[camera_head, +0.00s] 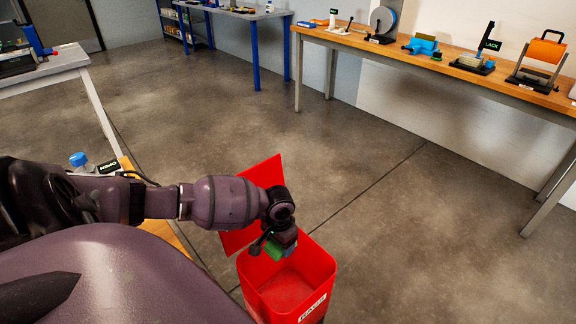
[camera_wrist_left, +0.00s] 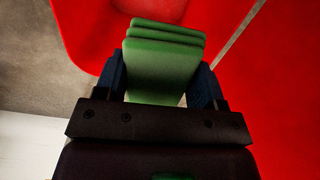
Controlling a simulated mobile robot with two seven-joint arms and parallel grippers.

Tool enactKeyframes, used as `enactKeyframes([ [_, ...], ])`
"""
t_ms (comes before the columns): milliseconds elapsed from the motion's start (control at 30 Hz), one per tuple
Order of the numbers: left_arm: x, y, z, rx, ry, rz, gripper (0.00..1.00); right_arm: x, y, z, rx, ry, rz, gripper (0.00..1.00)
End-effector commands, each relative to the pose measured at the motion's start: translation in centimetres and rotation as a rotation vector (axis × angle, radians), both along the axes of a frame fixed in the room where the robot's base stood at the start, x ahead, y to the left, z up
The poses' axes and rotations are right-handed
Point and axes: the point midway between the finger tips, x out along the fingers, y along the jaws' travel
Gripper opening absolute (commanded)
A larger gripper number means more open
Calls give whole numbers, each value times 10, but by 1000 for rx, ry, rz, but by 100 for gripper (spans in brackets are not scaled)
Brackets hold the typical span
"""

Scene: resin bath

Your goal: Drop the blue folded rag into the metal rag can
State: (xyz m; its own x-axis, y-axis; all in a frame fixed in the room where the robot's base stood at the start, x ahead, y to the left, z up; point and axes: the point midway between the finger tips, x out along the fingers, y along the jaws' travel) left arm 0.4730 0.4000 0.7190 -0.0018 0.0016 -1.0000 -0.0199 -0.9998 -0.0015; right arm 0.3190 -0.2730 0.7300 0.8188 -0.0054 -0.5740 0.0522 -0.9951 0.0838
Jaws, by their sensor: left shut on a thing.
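My left gripper (camera_head: 283,241) is shut on a folded green rag (camera_head: 273,251). The rag is green, not blue; I can make out no blue folded rag. In the left wrist view the rag (camera_wrist_left: 162,65) sits in stacked folds between the two dark blue fingers. The red rag can (camera_head: 330,268) stands on the floor, open at the top, with a white label on its front. Its flat red lid (camera_head: 264,172) is raised behind my arm. The gripper and rag are over the left back part of the can's opening. My right gripper is not in view.
A bottle with a blue cap (camera_head: 79,160) stands on a surface at left, partly behind my arm. A wooden bench (camera_head: 460,68) with several tools runs along the right wall. A blue-legged table (camera_head: 255,16) stands at the back. The floor (camera_head: 420,220) right of the can is clear.

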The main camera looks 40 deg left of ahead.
Motion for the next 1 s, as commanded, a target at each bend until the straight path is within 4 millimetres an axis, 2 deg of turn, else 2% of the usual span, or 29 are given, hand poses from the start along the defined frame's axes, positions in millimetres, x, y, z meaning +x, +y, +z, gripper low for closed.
enactKeyframes([
  [33,-2,0,-13,0,7,0,44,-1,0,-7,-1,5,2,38],
  [200,-1,0,-27,0,5,0,44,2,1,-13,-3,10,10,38],
  [567,1,0,-27,0,-2,0,44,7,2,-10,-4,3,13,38],
  [600,1,0,-27,0,-2,0,66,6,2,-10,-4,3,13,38],
  [767,0,0,-28,0,-1,0,91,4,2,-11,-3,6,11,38],
  [1000,0,0,-28,0,-1,0,93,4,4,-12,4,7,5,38],
])
